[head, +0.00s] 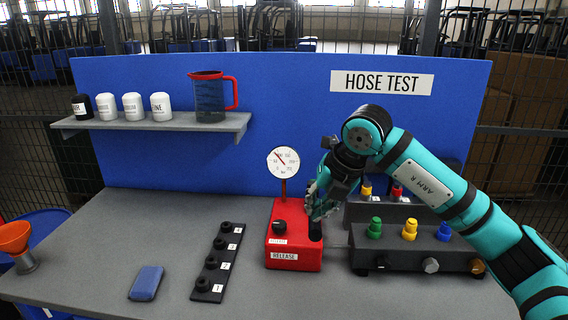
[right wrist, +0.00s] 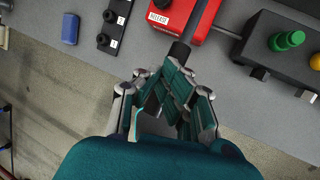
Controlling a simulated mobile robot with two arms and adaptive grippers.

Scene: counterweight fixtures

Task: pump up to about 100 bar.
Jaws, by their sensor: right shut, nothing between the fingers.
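The red pump box (head: 290,262) stands on the grey bench, with a black release knob (head: 279,227) and a label reading RELEASE. A round white gauge (head: 283,162) rises on a stem behind it; its needle points up and left, and its numbers are too small to read. The pump's black handle (head: 315,230) is at the box's right side, and its black end also shows in the right wrist view (right wrist: 180,50). My right gripper (head: 318,205) is shut and empty, its fingertips close to the handle; I cannot tell whether they touch. My left gripper is out of view.
A dark block (head: 420,247) with green, yellow and blue caps stands right of the pump. A black strip (head: 218,262) with several ports and a blue pad (head: 146,283) lie left of it. A shelf (head: 150,125) holds a jug and bottles.

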